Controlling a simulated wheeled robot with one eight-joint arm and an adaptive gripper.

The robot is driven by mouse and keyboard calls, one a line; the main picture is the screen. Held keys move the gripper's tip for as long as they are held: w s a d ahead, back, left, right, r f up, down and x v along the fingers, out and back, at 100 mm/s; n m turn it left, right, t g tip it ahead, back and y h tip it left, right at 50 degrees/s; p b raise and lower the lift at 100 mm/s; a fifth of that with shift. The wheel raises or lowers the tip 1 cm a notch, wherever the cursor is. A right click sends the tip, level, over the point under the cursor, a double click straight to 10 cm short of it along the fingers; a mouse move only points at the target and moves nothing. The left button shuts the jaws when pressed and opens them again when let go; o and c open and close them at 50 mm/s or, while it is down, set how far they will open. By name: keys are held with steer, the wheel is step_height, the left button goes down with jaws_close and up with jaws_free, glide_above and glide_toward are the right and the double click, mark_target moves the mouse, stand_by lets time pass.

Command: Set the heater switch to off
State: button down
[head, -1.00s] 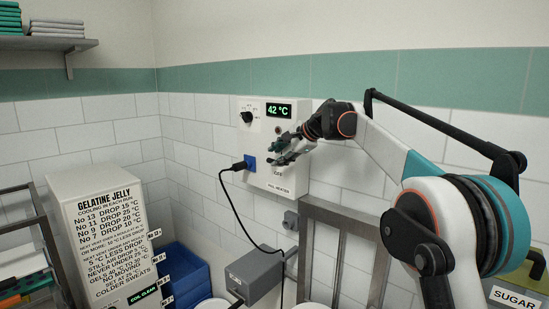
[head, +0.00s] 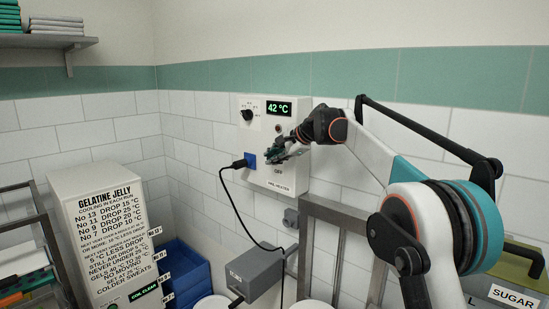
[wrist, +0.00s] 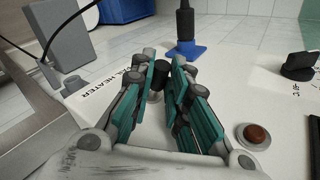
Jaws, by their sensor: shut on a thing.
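The white heater box (head: 258,181) is on the tiled wall, with a green 42 °C display (head: 279,108) and an OFF label (head: 278,171) low on its face. My gripper (head: 272,154) is at the box front just above that label and hides the heater switch in the head view. In the wrist view, the switch (wrist: 159,76) is a short lever with a dark cap, between the teal finger pads. My gripper (wrist: 163,65) is shut on it there. Which way the lever is set is hard to tell.
A black dial (head: 247,115) and a reddish round button or lamp (wrist: 257,134) are on the box face. A black plug (head: 240,165) sits in a blue socket at the box's left, its cable hanging down. A grey metal frame (head: 309,235) stands below right.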

steer(key=shift+f, duration=0.1)
steer(key=shift+s+a+f+n+t+h+b, duration=0.15)
steer(key=shift+f+n+t+h+b, duration=0.45)
steer(key=shift+n+t+b, duration=0.4)
steer(key=shift+s+a+f+n+t+h+b, duration=0.1)
steer(key=shift+f+n+t+h+b, duration=0.3)
steer(key=shift+f+n+t+b, duration=0.5)
steer(key=shift+s+a+f+n+t+h+b, duration=0.15)
steer(key=shift+f+n+t+h+b, duration=0.4)
steer(key=shift+t+b, duration=0.7)
steer(key=shift+d, duration=0.1)
steer(key=c, duration=1.6)
jaws_free()
steer(key=shift+o, duration=0.2)
steer(key=shift+r, duration=0.1)
